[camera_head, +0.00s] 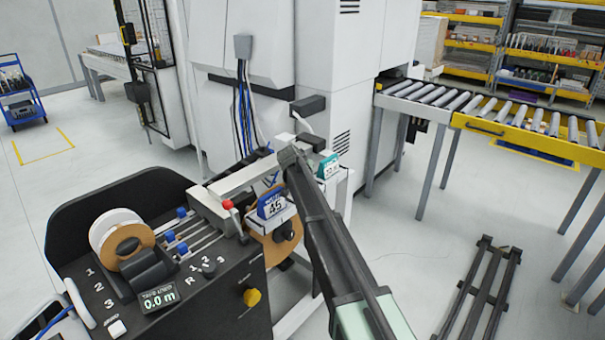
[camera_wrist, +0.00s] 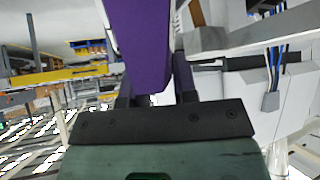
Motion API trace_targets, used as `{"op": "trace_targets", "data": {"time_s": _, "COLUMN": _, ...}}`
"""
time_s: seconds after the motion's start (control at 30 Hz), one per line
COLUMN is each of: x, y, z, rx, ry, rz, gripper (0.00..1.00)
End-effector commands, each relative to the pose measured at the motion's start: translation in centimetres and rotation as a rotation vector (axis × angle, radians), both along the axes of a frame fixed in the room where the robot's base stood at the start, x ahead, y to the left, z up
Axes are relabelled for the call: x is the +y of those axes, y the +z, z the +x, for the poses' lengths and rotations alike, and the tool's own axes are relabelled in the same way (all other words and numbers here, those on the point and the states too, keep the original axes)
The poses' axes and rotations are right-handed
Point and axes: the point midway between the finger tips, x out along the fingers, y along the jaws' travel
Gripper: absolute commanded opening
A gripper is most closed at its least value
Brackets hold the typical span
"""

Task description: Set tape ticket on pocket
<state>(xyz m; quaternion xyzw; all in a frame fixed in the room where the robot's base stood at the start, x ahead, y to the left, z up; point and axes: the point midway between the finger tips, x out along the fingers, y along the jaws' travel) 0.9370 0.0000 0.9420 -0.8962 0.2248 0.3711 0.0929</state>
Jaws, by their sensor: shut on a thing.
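My gripper (camera_wrist: 155,85) is shut on a purple ticket (camera_wrist: 143,40), which rises between its two dark fingers in the wrist view. In the head view, the end of my gripper (camera_head: 289,156) is over the right side of the tape machine, and I cannot make out the purple ticket there. A blue ticket marked 45 (camera_head: 271,205) stands in front of my gripper, above a tape roll (camera_head: 283,243). A teal ticket (camera_head: 327,167) stands just right of my arm. I cannot clearly make out an empty pocket; my arm hides part of that area.
The black control panel (camera_head: 213,307) with a white and brown tape roll (camera_head: 122,238) and blue knobs is at the left. A red-knobbed lever (camera_head: 228,206) stands close to the blue ticket. A roller conveyor (camera_head: 480,107) and a black floor rack (camera_head: 485,290) are at the right.

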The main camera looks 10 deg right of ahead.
Motion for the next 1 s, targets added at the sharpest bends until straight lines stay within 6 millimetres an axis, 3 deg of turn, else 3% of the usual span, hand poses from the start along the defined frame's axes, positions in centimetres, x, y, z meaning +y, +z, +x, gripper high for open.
{"op": "trace_targets", "data": {"time_s": 0.3, "x": 0.0, "y": -0.3, "z": 0.0, "rx": 0.000, "ry": 0.000, "rz": 0.000, "gripper": 0.01}}
{"op": "trace_targets", "data": {"time_s": 0.33, "x": 0.0, "y": -0.3, "z": 0.0, "rx": 0.000, "ry": 0.000, "rz": 0.000, "gripper": 0.29}}
{"op": "trace_targets", "data": {"time_s": 0.5, "x": 0.0, "y": -0.2, "z": 0.0, "rx": 0.000, "ry": 0.000, "rz": 0.000, "gripper": 0.56}}
{"op": "trace_targets", "data": {"time_s": 0.83, "x": 0.1, "y": 0.2, "z": -0.2, "rx": 0.000, "ry": 0.000, "rz": 0.000, "gripper": 0.56}}
{"op": "trace_targets", "data": {"time_s": 1.0, "x": 0.9, "y": 2.4, "z": -1.9, "rx": 0.001, "ry": 0.001, "rz": -0.001, "gripper": 0.56}}
